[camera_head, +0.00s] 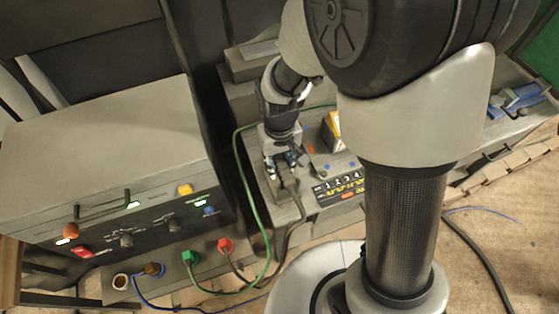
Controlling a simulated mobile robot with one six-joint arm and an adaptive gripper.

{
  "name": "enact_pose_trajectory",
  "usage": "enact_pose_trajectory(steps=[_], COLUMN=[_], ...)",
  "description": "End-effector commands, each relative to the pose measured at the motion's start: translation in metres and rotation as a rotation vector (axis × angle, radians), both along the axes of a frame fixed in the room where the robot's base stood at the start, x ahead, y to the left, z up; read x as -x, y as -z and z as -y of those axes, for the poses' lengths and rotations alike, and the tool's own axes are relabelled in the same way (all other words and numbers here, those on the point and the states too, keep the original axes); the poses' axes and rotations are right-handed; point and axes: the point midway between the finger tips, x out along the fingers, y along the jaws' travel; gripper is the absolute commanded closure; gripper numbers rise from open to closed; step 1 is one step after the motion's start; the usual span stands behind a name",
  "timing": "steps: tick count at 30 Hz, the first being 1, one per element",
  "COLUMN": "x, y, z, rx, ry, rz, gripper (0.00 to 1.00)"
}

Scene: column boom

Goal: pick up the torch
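My gripper (282,164) points down over the grey bench top, left of my column. Its two fingertips look apart. A dark object (284,191) with a black cable lies on the bench just below and between the fingertips; it looks like the torch, but the gripper hides much of it. I cannot tell whether the fingers touch it. The black cable (298,213) runs from it down towards the red plug (225,245).
A grey machine box (110,150) with knobs and a handle stands at left. A green cable (252,205) loops beside the gripper. A blue tool (519,98) lies far right.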

Motion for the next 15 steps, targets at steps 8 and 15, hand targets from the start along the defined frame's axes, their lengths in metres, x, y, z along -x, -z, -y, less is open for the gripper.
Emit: enact_pose_trajectory(steps=[8,15], x=[0.0,-0.0005], y=[-0.0001,-0.0004], z=[0.0,-0.0001], rx=[0.0,0.0], ry=[0.0,0.0], rz=[0.0,0.001], gripper=[0.92,0.98])
